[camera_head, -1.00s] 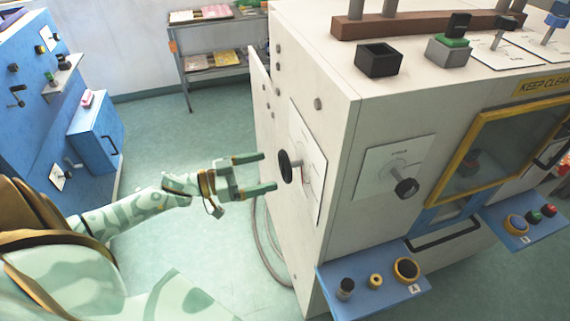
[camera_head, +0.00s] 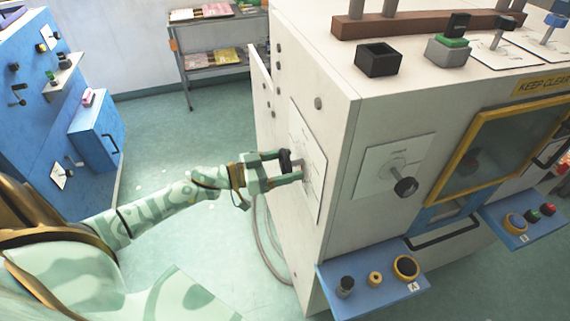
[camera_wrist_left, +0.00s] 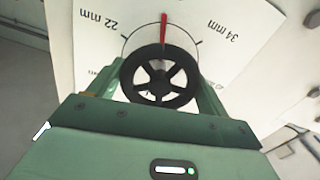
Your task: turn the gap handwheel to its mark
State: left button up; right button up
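The gap handwheel is a small black spoked wheel (camera_head: 285,161) on the machine's left side face, in front of a white dial plate (camera_head: 312,182). In the left wrist view the handwheel (camera_wrist_left: 160,76) is in the middle. A red pointer (camera_wrist_left: 163,29) stands nearly upright above it on the dial, between the printed 22 mm and 34 mm. My left gripper (camera_head: 293,165) has its fingers on opposite sides of the wheel. They look close to the rim, but I cannot tell whether they press on it. My right gripper is not in view.
A second dial plate with a black knob (camera_head: 405,187) is on the machine's front face. A blue control shelf (camera_head: 375,300) juts out below it. A blue cabinet (camera_head: 97,135) stands at the left, a shelf rack (camera_head: 215,73) at the back. Floor between is clear.

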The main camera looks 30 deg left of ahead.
pick_arm(q)
jog(key=shift+m, duration=0.3)
jog(key=m, duration=0.4)
jog(key=m+b, duration=0.1)
jog(key=m, duration=0.4)
jog(key=shift+m, duration=0.4)
jog(key=m+b, duration=0.1)
jog(key=m, duration=0.4)
jog(key=shift+f+m+b, duration=0.1)
jog(key=shift+m+b, duration=0.2)
jog(key=shift+b, duration=0.1)
jog(key=m+b, duration=0.2)
jog(key=m, duration=0.3)
jog(key=shift+m, duration=0.3)
jog(key=shift+b, duration=0.3)
jog(key=o, duration=1)
jog(key=shift+s, duration=0.1)
